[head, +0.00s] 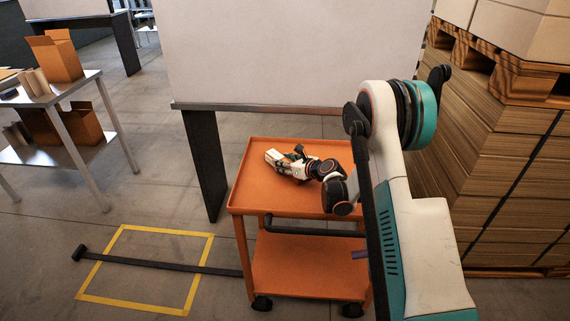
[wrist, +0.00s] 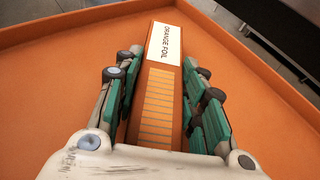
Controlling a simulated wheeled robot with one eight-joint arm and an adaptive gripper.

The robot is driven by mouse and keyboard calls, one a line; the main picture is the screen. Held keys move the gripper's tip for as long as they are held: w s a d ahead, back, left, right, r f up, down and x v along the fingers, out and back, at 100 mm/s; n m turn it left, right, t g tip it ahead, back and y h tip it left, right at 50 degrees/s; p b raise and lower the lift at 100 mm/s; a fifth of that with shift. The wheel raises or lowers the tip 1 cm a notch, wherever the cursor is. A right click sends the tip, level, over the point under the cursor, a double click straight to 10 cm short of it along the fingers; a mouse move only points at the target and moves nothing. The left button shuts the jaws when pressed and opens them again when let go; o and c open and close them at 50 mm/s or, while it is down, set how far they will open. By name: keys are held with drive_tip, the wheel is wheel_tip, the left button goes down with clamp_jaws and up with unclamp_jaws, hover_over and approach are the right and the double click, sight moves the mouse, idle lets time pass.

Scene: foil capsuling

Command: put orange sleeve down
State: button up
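The orange sleeve (wrist: 160,95), with a white label reading "ORANGE FOIL", lies lengthwise between the fingers of my gripper (wrist: 164,62) in the wrist view. The teal finger pads run along both its sides and appear to press on it. Its white end (head: 272,157) shows past my gripper (head: 289,158) in the head view. It is at the orange tray top of a cart (head: 250,185). I cannot tell whether its underside touches the tray. The sleeve's near end is hidden by the gripper body.
The tray top around my gripper is bare, with a raised rim. A big pale panel (head: 290,50) stands behind the cart. Stacked cardboard (head: 500,160) on the right and a table with boxes (head: 95,85) on the left flank it. A yellow floor outline (head: 130,299) lies front left.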

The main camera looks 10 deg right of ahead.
drive_tip(key=shift+o, duration=1.3)
drive_tip(key=shift+r, duration=0.1)
drive_tip(key=shift+r, duration=0.15)
drive_tip(key=p+v, duration=0.3)
drive_tip(key=v, duration=0.8)
drive_tip(key=shift+s+d+r, duration=0.1)
drive_tip(key=shift+s+d, duration=0.15)
drive_tip(key=shift+s, duration=0.05)
drive_tip(key=s+a+r+n+g+h, duration=0.1)
drive_tip(key=s+a+r+n+g, duration=0.15)
drive_tip(key=s+r+n, duration=0.55)
drive_tip(key=s+a+r+n+g+h, duration=0.1)
drive_tip(key=s+a+r+n, duration=0.3)
drive_tip(key=s+r+n, duration=0.5)
drive_tip(key=s+r+n+h, duration=0.2)
drive_tip(key=s+n, duration=0.4)
drive_tip(key=s, duration=0.4)
drive_tip(key=s+d+r+n+g+h, duration=0.1)
drive_tip(key=s+r+n+h, duration=0.1)
drive_tip(key=s+n, duration=0.5)
drive_tip(key=s, duration=0.4)
drive_tip(key=shift+n, duration=0.3)
